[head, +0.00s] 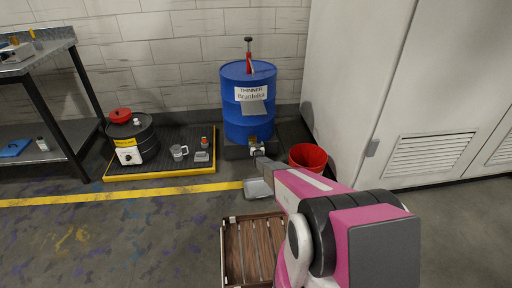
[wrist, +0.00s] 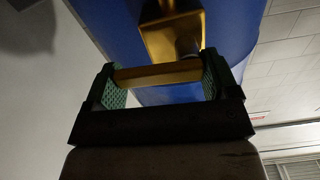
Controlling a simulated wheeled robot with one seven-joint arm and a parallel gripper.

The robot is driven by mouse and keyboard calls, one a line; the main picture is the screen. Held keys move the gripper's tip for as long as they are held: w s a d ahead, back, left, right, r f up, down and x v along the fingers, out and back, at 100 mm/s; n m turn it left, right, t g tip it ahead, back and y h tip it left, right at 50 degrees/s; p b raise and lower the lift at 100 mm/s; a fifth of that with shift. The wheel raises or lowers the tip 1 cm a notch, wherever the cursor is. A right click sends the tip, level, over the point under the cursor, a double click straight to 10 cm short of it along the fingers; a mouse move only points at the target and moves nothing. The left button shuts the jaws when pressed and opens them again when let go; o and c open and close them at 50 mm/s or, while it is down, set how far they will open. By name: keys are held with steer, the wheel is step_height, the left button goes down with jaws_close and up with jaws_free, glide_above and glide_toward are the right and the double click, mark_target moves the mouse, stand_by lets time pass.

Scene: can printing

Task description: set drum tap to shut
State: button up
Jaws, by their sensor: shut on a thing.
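The blue thinner drum (head: 232,118) stands upright by the back wall, with a red-handled pump on top. Its brass tap (head: 253,140) is low on the front, partly hidden by my gripper (head: 262,160). In the wrist view, the brass tap body (wrist: 168,42) comes out of the blue drum (wrist: 110,25). Its bar-shaped handle (wrist: 158,76) lies crosswise between the green finger pads of my gripper (wrist: 160,82). My gripper is shut on this handle, with a pad at each end. Whether the tap is open inside cannot be seen.
A grey pan (head: 258,188) lies on the floor below the tap. A red bucket (head: 308,157) stands right of the drum, near the pale cabinet (head: 350,90). A slatted wooden crate (head: 250,250) is in front. A yellow-edged mat (head: 165,174) holds a black pot (head: 132,140) and a mug (head: 178,152).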

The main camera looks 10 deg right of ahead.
steer(key=shift+r+n, duration=0.15)
steer(key=shift+n, duration=0.35)
steer(key=o, duration=0.8)
steer(key=shift+s, duration=0.1)
steer(key=s, duration=1)
steer(key=shift+s, duration=0.3)
